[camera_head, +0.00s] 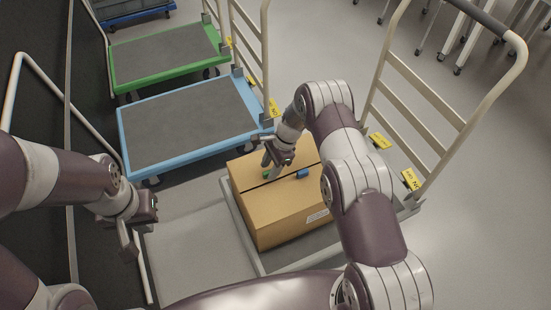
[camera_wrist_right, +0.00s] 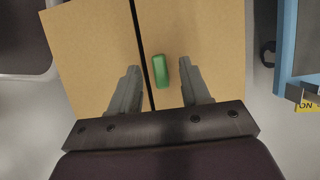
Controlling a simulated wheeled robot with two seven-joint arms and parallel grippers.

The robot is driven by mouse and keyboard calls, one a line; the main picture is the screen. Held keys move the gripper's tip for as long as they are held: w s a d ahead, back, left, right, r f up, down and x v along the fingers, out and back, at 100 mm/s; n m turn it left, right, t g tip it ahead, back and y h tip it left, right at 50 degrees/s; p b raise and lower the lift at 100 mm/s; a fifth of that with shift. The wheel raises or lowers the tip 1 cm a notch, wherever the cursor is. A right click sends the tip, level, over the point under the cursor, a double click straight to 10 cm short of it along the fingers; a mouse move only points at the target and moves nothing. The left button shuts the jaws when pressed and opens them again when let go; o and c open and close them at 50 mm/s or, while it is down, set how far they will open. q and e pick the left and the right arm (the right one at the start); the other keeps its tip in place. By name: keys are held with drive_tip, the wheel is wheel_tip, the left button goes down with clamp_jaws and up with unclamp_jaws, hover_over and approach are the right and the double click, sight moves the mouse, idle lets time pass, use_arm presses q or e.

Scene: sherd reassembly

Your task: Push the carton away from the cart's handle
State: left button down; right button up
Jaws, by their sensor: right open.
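The carton (camera_head: 265,215) is a brown closed box with a dark seam across its top. It sits on the grey deck of a cart (camera_head: 250,240), towards the deck's left side. The cart's beige handle (camera_head: 440,105) rises at the right; my right arm hides part of the deck between handle and carton. My right gripper (camera_head: 272,160) is open over the carton's top. In the right wrist view its fingers (camera_wrist_right: 160,88) point at the carton top (camera_wrist_right: 100,60), either side of a green block; contact is unclear. My left gripper (camera_head: 140,225) hangs left of the cart, away from the carton.
A green block (camera_wrist_right: 160,71) and a blue block (camera_head: 302,173) lie on the carton's top. A blue cart (camera_head: 190,120) and a green cart (camera_head: 165,55) stand behind, to the left. A dark panel (camera_head: 85,90) borders the left.

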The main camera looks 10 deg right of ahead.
use_arm(q)
drive_tip(key=shift+f, duration=0.15)
use_arm(e)
drive_tip(key=shift+a+f, duration=0.2)
drive_tip(key=shift+f, duration=0.35)
clamp_jaws()
drive_tip(key=shift+a, duration=0.1)
